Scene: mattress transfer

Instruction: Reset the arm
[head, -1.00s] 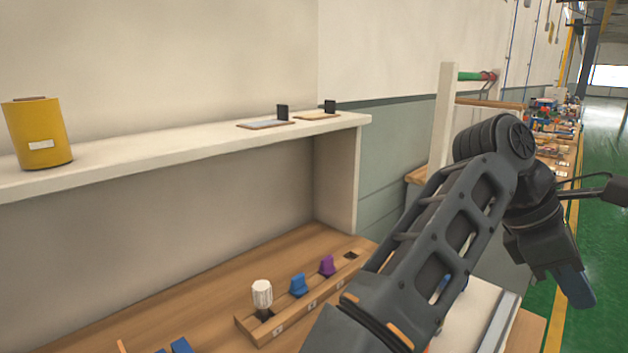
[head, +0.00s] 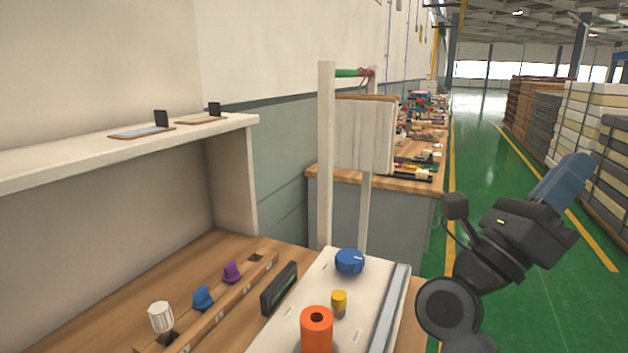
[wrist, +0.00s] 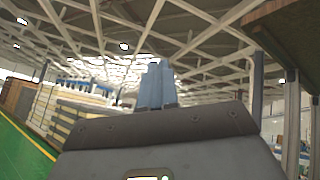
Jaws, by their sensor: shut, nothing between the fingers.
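My gripper (head: 562,188) is at the right of the head view, with its blue-grey fingers pointing up and to the right. It is raised over the green floor, clear of the workbench, and holds nothing. In the wrist view the two fingers (wrist: 157,85) stand side by side, closed together, against the ceiling trusses. My arm's lower links run down to the bottom edge of the head view.
A white panel (head: 290,318) on the bench carries an orange cylinder (head: 317,330), a yellow piece (head: 339,301) and a blue knob (head: 349,262). A wooden rack (head: 240,294) holds several pegs. Stacked mattresses (head: 585,115) stand far right. Green floor (head: 490,160) is open.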

